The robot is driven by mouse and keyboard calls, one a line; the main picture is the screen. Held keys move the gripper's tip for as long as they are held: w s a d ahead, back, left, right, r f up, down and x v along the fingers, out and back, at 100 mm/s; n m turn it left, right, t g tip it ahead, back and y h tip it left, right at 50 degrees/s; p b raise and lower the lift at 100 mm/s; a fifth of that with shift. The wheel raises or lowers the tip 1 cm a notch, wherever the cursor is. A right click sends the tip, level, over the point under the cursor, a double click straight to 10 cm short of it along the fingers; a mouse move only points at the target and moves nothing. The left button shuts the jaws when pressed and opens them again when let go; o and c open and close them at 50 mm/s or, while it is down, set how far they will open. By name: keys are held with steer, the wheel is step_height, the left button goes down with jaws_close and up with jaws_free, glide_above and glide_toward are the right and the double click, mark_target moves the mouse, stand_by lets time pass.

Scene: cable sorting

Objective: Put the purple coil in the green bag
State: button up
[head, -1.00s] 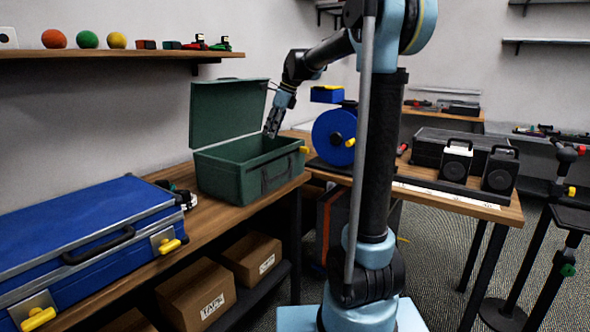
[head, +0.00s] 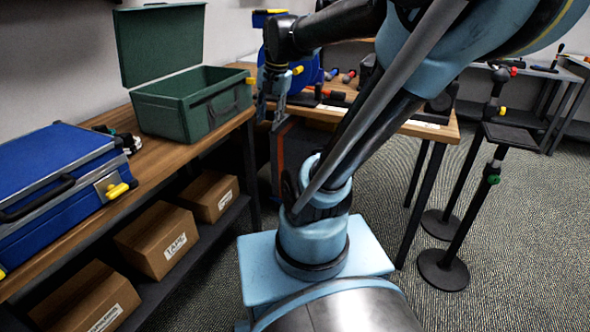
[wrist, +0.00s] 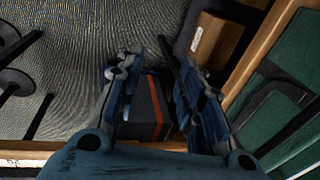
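The green bag (head: 163,114) looks like a green case with its lid up. It stands on the wooden bench at the left. It also shows at the right edge of the wrist view (wrist: 291,122). I cannot see a purple coil in either current view; the bag's floor is only partly visible. My gripper (head: 270,112) hangs pointing down just right of the bag, apart from it. In the wrist view my gripper's fingers (wrist: 152,65) are spread, with nothing between them but the background below.
A blue case (head: 50,185) sits on the bench left of the bag. Cardboard boxes (head: 158,238) stand on the shelf below. A blue reel (head: 308,72) is behind my gripper on the rear table. A dark bin (wrist: 150,108) with an orange edge stands on the floor beneath.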

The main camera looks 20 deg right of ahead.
steer(key=s+d+f+n, duration=0.2)
steer(key=s+f+n, duration=0.1)
steer(key=s+f, duration=0.3)
steer(key=s+d+f+n+h, duration=0.1)
steer(key=s+d+f+n, duration=0.2)
steer(key=s+f+n, duration=0.1)
step_height(320, 180, down, 2)
steer(key=shift+s+d+f+h, duration=0.15)
steer(key=shift+s+f+h, duration=0.15)
steer(key=shift+s, duration=0.6)
steer(key=shift+w+f, duration=0.15)
steer(key=shift+w, duration=0.35)
steer(key=shift+c, duration=0.2)
